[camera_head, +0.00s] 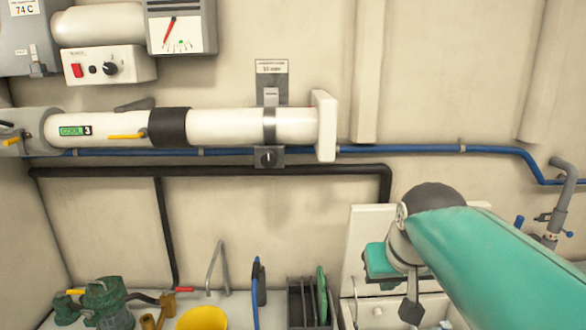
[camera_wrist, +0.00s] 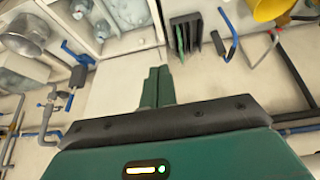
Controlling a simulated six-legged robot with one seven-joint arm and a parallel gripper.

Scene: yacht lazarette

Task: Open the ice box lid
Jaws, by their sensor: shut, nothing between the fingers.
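The ice box (camera_head: 388,305) is the white open-topped box at the lower right of the head view, partly hidden by my arm. Its white lid (camera_head: 362,228) stands raised, roughly upright, at the back of the box. In the wrist view the lid (camera_wrist: 115,82) is a pale panel behind the fingers, and the open box (camera_wrist: 150,38) shows clear items inside. My gripper (camera_wrist: 157,84) has its green fingers together and empty, in front of the lid. I cannot tell whether they touch it. In the head view my arm hides the fingertips.
A black rack (camera_head: 301,302) with a green board stands left of the box. A yellow bowl (camera_head: 203,318) and a green pump (camera_head: 106,298) are farther left. A blue pipe (camera_head: 400,149) and a black pipe (camera_head: 290,170) run along the wall. Grey piping (camera_head: 556,210) is at right.

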